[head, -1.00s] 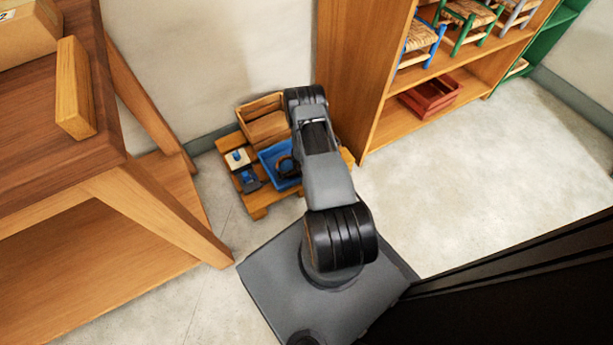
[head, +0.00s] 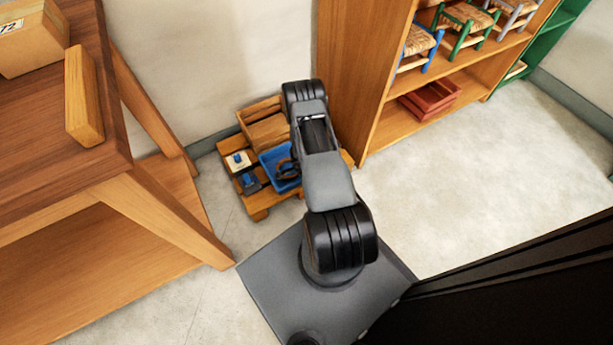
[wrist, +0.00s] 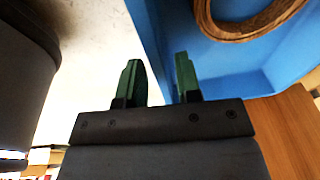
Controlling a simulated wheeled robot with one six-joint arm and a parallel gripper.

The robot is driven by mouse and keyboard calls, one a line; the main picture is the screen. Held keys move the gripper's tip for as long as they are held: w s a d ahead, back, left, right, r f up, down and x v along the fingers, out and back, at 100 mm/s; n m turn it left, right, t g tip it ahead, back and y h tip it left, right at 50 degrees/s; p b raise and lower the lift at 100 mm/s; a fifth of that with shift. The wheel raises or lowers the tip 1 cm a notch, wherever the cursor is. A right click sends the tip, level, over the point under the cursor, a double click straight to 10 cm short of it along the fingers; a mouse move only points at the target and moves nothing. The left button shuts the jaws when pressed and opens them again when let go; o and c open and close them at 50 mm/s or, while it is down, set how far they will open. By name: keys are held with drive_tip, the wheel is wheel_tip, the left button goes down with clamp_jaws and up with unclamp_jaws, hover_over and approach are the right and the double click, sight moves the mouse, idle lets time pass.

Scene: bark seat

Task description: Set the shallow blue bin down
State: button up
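The shallow blue bin (head: 269,157) is on the low slatted wooden platform (head: 260,213) by the wall, partly hidden by my arm in the head view. A brown ring-shaped coil (wrist: 240,30) lies in it. In the wrist view, the bin (wrist: 215,55) fills the upper right. My gripper (wrist: 159,75) has its two green fingers apart, one on each side of the bin's near wall. A pale gap shows beside the left finger, so the fingers look open around the wall. My gripper is hidden behind my arm in the head view.
A wooden crate (head: 267,132) stands behind the bin. A white block with a blue top (head: 237,160) and a dark blue item (head: 250,182) sit to its left. A shelf unit (head: 385,120) rises on the right and a workbench (head: 125,180) on the left. Floor is clear at right.

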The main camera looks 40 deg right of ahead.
wheel_tip(320, 180, up, 8)
drive_tip(key=a+p, duration=0.1)
drive_tip(key=p, duration=0.2)
drive_tip(key=shift+s+a+r, duration=0.15)
drive_tip(key=shift+s+a, duration=0.05)
drive_tip(key=w+a+r+n+t+y+p, duration=0.1)
drive_tip(key=w+a+r+n+p, duration=0.3)
drive_tip(key=r, duration=1)
drive_tip(key=w+a+r+n+t+y+p, duration=0.15)
drive_tip(key=a+r+p, duration=0.3)
drive_tip(key=r, duration=0.95)
drive_tip(key=w+a+r+n+t+y+p, duration=0.15)
drive_tip(key=w+a+r+n+p, duration=0.35)
drive_tip(key=r, duration=0.8)
drive_tip(key=s+a+r+n+p, duration=0.2)
drive_tip(key=s+r+p, duration=0.2)
drive_tip(key=r, duration=0.5)
drive_tip(key=s+a+r+n+p, duration=0.2)
drive_tip(key=s+r+p, duration=0.15)
drive_tip(key=r, duration=0.65)
drive_tip(key=s+a+r+n+g+h+p, duration=0.1)
drive_tip(key=s+r+n+h+p, duration=0.1)
drive_tip(key=s+r+n+p, duration=0.3)
drive_tip(key=s+r+p, duration=0.4)
drive_tip(key=s+r, duration=0.5)
drive_tip(key=r, duration=0.2)
